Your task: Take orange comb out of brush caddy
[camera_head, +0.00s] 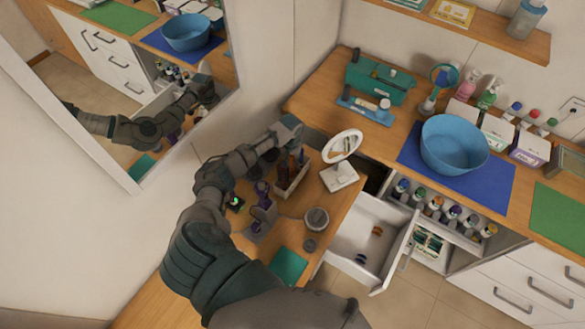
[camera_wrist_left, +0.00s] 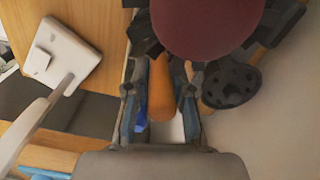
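The brush caddy (camera_head: 291,184) is a pale box on the wooden side table, with dark brush handles standing in it. My left gripper (camera_head: 285,136) is over the caddy's far end, pointing down. In the left wrist view an orange upright piece (camera_wrist_left: 161,90), apparently the orange comb, stands between my two fingers (camera_wrist_left: 160,112). The fingers are apart, with narrow gaps showing beside the orange piece; contact is not clear. A large dark red rounded object (camera_wrist_left: 207,24) and a black perforated brush head (camera_wrist_left: 231,83) are close by. The comb cannot be made out in the head view. My right gripper is out of view.
A white round mirror (camera_head: 343,147) stands right of the caddy. A purple item (camera_head: 263,208) and a round tin (camera_head: 316,219) are nearer. An open white drawer (camera_head: 367,240) lies to the right. A wall mirror (camera_head: 150,90) hangs at left, reflecting my arm.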

